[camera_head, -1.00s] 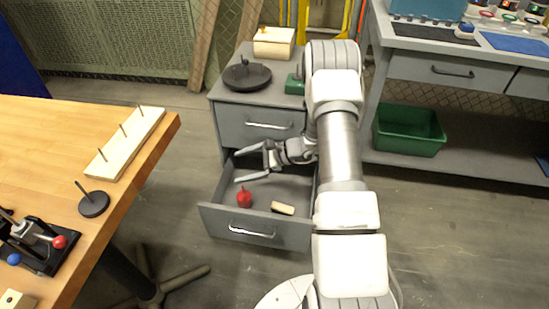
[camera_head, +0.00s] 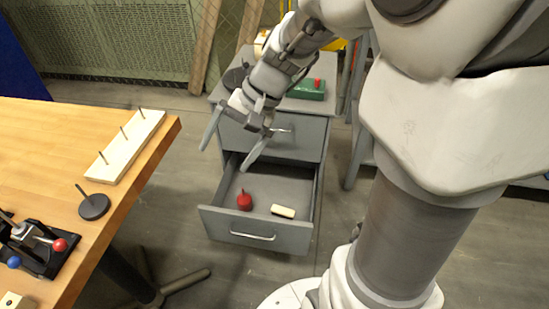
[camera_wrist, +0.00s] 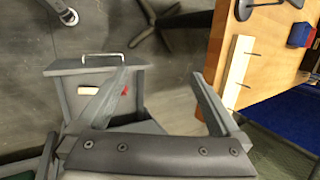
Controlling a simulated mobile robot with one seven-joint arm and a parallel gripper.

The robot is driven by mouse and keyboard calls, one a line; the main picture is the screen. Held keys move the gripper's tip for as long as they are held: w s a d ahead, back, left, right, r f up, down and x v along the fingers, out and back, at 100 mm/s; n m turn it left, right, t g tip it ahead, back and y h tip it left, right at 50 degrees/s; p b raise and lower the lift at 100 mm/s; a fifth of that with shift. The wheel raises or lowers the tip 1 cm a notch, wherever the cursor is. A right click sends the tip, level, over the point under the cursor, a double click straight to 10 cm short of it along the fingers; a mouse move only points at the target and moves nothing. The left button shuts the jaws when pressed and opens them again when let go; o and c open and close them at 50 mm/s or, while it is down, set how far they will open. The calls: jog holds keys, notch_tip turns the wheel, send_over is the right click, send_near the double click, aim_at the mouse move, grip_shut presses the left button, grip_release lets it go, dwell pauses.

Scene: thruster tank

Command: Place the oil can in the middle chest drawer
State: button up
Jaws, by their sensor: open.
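A small red can with a thin tip (camera_head: 244,200), which looks like the oil can, stands upright on the floor of the open chest drawer (camera_head: 222,219). In the wrist view, the red can (camera_wrist: 125,90) is partly hidden behind a finger. The drawer is pulled out below a shut upper drawer (camera_head: 300,143). My gripper (camera_head: 224,159) is open and empty, above and behind the can, with its fingers pointing down and left. It does not touch the can. In the wrist view, my gripper (camera_wrist: 160,73) has its fingers wide apart.
A cream block (camera_head: 283,211) lies beside the can in the drawer. On the chest top are a green box with a red knob (camera_head: 308,88) and a dark round item. A wooden table (camera_head: 60,140) with a pegged board (camera_head: 125,145) stands at left.

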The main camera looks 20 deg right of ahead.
jog(key=s+d+r+n+t+h, duration=0.2)
jog(key=s+r+n+h, duration=0.1)
jog(key=s, duration=0.3)
jog(key=s+d+r+n+t+h, duration=0.2)
jog(key=s+r+n, duration=0.1)
jog(key=s, duration=0.4)
jog(key=shift+d+r+n+h, duration=0.3)
jog(key=shift+d+r+h, duration=0.1)
jog(key=shift+r, duration=0.2)
jog(key=shift+a, duration=0.1)
notch_tip(320, 180, up, 24)
jog(key=p, duration=2.4)
jog(key=shift+r+p, duration=0.25)
jog(key=shift+p, duration=0.05)
